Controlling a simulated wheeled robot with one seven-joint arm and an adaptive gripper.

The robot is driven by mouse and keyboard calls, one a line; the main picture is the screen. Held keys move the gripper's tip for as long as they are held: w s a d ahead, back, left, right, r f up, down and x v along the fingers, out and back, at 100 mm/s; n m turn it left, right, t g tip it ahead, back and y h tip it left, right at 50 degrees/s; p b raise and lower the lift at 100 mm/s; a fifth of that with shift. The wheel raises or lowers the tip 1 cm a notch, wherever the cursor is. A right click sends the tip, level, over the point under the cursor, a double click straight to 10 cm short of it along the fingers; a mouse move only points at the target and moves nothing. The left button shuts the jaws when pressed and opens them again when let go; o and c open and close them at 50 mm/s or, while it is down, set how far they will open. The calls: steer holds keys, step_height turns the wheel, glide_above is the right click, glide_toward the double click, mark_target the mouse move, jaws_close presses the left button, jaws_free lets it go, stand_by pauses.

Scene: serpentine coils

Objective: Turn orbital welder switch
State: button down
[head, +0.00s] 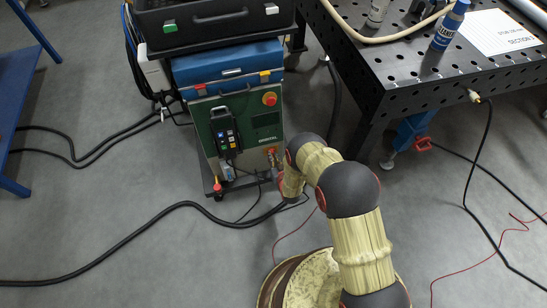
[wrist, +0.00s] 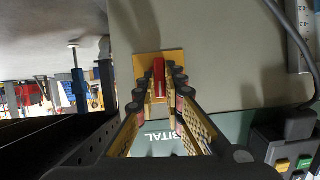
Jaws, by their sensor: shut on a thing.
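The orbital welder (head: 238,125) is a green-fronted cabinet at the upper middle of the head view. In the wrist view its lettering appears upside down. The red switch (wrist: 161,84) stands out from a yellow plate (wrist: 145,62) on the welder's pale lower panel. My gripper (wrist: 161,88) has its fingers on either side of the switch handle and is shut on it. In the head view the switch (head: 271,150) shows as a small red patch beside the end of my arm. My arm hides most of the gripper there.
A red button (head: 270,98) sits higher on the welder's front, and a dark handheld controller (head: 225,133) hangs to its left. A black perforated table (head: 420,70) stands at right. Black cables (head: 150,222) cross the floor at left. A blue frame (head: 15,110) stands at far left.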

steer(key=shift+f+n+h, duration=0.1)
steer(key=shift+n+h, duration=0.2)
steer(key=shift+n, duration=0.1)
steer(key=c, duration=1.9)
jaws_free()
steer(key=v, duration=1.2)
